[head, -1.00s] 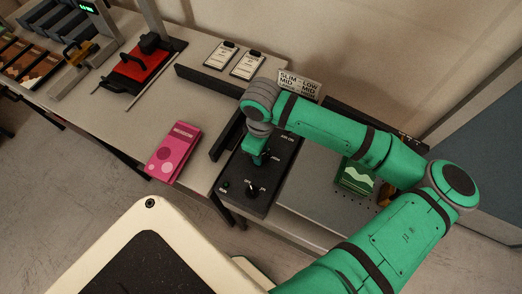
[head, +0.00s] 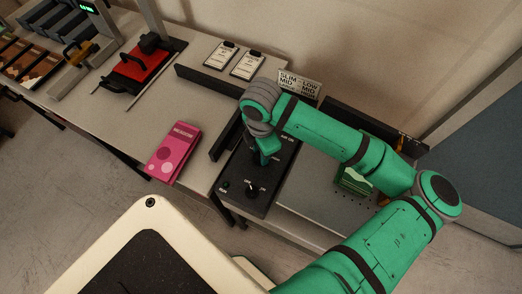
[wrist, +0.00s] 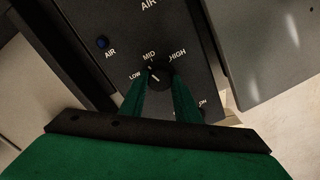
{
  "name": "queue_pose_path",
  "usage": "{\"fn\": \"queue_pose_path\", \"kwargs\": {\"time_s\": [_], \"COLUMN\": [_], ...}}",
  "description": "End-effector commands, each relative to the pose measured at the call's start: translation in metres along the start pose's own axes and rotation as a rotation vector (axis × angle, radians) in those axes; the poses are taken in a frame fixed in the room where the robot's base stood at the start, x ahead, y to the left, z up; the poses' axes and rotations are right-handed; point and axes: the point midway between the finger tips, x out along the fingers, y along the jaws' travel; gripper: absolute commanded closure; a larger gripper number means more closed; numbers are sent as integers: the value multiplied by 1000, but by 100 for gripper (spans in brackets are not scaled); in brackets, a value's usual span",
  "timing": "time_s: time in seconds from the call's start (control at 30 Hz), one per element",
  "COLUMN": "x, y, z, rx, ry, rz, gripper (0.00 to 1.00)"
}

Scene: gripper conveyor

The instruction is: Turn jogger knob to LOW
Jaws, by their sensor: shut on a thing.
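The dark round knob (wrist: 161,76) with the MID and HIGH labels sits on the black control panel (wrist: 174,28). Its white pointer mark points up and left, between LOW and MID. My gripper (wrist: 160,92) is shut on this knob, one green finger at each side. In the head view my gripper (head: 266,157) reaches down onto the panel (head: 262,207) and hides this knob. A second knob (head: 251,190) stands nearer on the same panel, with a small green button (head: 226,184) to its left. The jogger name is not readable on the panel.
A settings sign (head: 300,86) stands behind the panel. A green box (head: 354,180) lies on the grey surface right of it, under my arm. A pink packet (head: 172,151) lies on the table at left. A blue AIR button (wrist: 102,43) is left of the held knob.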

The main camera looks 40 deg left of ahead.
Motion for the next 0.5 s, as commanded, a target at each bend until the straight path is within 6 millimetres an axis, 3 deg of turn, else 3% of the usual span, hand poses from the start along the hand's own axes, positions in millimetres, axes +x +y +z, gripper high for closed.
{"fn": "queue_pose_path", "kwargs": {"time_s": [0.5], "x": [0], "y": [0], "z": [2], "rx": [-457], "ry": [-3], "rz": [-3], "gripper": [93]}}
